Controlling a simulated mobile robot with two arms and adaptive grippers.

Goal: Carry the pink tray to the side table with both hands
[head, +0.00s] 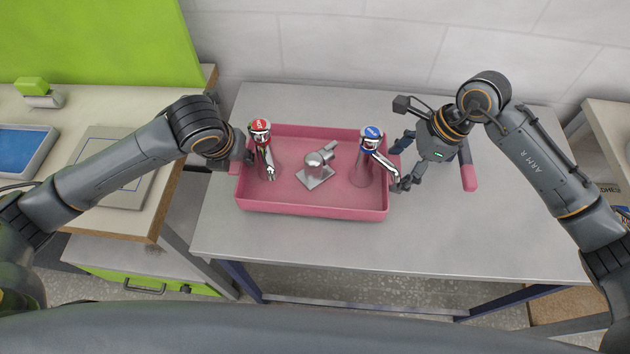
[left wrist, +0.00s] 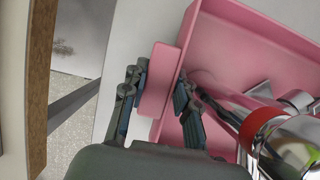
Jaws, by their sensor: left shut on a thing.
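The pink tray (head: 320,213) appears to rest level on the grey metal table (head: 300,245). It holds a chrome tap with a red cap (head: 261,130), a grey tap (head: 316,170) and a chrome tap with a blue cap (head: 372,138). My left gripper (head: 240,160) is shut on the tray's left handle; in the left wrist view the handle (left wrist: 158,80) sits between the fingers (left wrist: 160,95). My right gripper (head: 404,165) is beside the tray's right end, its fingers spread apart around the right handle, which is partly hidden.
A wooden-edged counter (head: 120,225) with a blue tray (head: 25,150) stands at left. A shelf unit (head: 607,125) stands at right.

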